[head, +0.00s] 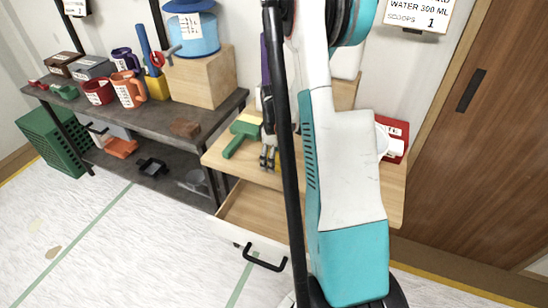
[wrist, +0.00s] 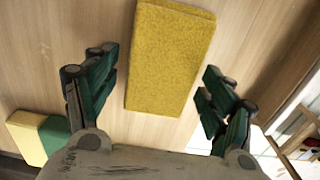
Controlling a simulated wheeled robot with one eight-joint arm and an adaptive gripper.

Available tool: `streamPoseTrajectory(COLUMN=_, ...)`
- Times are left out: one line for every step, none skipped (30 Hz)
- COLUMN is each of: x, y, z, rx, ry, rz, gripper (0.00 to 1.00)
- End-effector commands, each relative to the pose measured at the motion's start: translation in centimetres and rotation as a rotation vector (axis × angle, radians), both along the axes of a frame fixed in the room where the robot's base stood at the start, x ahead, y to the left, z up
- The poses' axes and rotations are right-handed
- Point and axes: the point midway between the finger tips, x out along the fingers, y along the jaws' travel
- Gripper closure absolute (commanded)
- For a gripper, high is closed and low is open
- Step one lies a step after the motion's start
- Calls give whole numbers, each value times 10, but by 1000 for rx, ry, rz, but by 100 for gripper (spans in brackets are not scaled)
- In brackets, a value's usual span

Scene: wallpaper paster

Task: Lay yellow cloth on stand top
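The yellow cloth (wrist: 168,55) shows in the wrist view as a folded, textured rectangle lying flat on a light wooden surface (wrist: 60,30). My gripper (wrist: 158,64) is open, with one green finger on each side of the cloth and clear space between. No contact with the cloth shows. In the head view my gripper (head: 268,158) is over the wooden top of a drawer unit (head: 215,154). The cloth cannot be made out there, as my arm covers much of that top. I cannot tell which surface is the stand top.
A green brush with a yellow end (head: 240,132) lies left of my gripper. The open drawer (head: 262,215) juts out below. A dark shelf (head: 150,118) at left holds mugs, a wooden box (head: 205,75) and a blue container (head: 195,35). A red and white item (head: 395,138) is at right.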

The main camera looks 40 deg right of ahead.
Motion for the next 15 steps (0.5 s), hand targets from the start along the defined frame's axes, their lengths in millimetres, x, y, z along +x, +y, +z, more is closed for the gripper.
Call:
streamPoseTrajectory(x=0, y=0, z=0, rx=0, ry=0, rz=0, gripper=24)
streamPoseTrajectory(x=0, y=0, z=0, rx=0, ry=0, rz=0, gripper=24)
streamPoseTrajectory(x=0, y=0, z=0, rx=0, ry=0, rz=0, gripper=24)
streamPoseTrajectory(x=0, y=0, z=0, rx=0, ry=0, rz=0, gripper=24)
streamPoseTrajectory(x=0, y=0, z=0, rx=0, ry=0, rz=0, gripper=24)
streamPoseTrajectory(x=0, y=0, z=1, rx=0, ry=0, rz=0, gripper=24)
streamPoseTrajectory(x=0, y=0, z=2, rx=0, ry=0, rz=0, gripper=24)
streamPoseTrajectory(x=0, y=0, z=4, rx=0, ry=0, rz=0, gripper=24)
streamPoseTrajectory(x=0, y=0, z=7, rx=0, ry=0, rz=0, gripper=24)
streamPoseTrajectory(x=0, y=0, z=11, rx=0, ry=0, rz=0, gripper=24)
streamPoseTrajectory(x=0, y=0, z=16, rx=0, ry=0, rz=0, gripper=24)
streamPoseTrajectory(x=0, y=0, z=23, rx=0, ry=0, rz=0, gripper=24)
streamPoseTrajectory(x=0, y=0, z=29, rx=0, ry=0, rz=0, gripper=24)
streamPoseTrajectory(x=0, y=0, z=35, rx=0, ry=0, rz=0, gripper=24)
streamPoseTrajectory(x=0, y=0, z=44, rx=0, ry=0, rz=0, gripper=24)
